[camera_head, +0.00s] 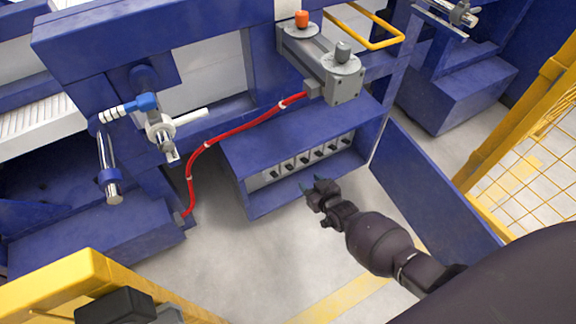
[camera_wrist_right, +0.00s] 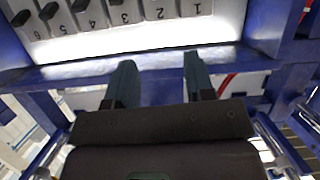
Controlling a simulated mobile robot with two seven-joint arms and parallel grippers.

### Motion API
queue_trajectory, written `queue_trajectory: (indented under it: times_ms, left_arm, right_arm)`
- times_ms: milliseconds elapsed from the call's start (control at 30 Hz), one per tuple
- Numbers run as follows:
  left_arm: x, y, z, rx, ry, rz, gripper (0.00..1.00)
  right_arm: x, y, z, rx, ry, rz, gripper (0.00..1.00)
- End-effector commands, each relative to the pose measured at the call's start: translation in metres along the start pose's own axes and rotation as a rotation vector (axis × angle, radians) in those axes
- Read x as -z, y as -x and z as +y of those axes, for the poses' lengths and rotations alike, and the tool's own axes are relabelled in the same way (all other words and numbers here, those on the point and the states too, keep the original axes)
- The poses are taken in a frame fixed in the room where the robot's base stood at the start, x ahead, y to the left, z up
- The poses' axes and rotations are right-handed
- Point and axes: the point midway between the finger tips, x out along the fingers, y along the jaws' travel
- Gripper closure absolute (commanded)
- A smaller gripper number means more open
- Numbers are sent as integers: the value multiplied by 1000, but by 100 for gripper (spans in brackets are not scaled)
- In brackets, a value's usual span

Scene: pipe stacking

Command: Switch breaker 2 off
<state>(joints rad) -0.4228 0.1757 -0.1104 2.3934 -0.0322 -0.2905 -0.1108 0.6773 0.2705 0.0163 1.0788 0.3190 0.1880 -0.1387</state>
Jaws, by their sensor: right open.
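The breaker box (camera_head: 248,196) is a low blue cabinet with a row of black switches on a pale panel (camera_head: 262,180). In the right wrist view the panel (camera_wrist_right: 215,32) carries numbers; the label of breaker 2 (camera_wrist_right: 160,13) is near the top edge, above the gap between my fingers. Breaker 2's lever is outside that view, so its position cannot be read there. In the head view the numbers are too small to read. My right gripper (camera_head: 311,184) is open and empty, in front of the box and apart from the switches. Its fingers show in the wrist view (camera_wrist_right: 159,75).
The cabinet's open blue door (camera_head: 430,190) stands to the right of my right arm. A red cable (camera_head: 235,131) runs from the grey unit (camera_head: 335,78) down to the left. A yellow mesh fence (camera_head: 525,125) is at the right. The pale floor before the box is clear.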

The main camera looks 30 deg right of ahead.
Motion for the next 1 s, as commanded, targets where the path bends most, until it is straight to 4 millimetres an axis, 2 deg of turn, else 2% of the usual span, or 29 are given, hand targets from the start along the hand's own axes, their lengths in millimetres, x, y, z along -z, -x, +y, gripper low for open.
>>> queue_trajectory:
  times_ms: [100,467,1000]
  left_arm:
    - [-8,0,4,-7,5,-28,45]
    - [-15,-1,5,-7,20,-24,45]
    - [-18,-2,-1,27,80,102,45]
  right_arm:
    - [-13,-15,-1,-4,-40,-39,51]
    - [-23,-37,-1,-8,-62,-61,51]
    - [-29,-107,-1,-8,-61,-62,51]
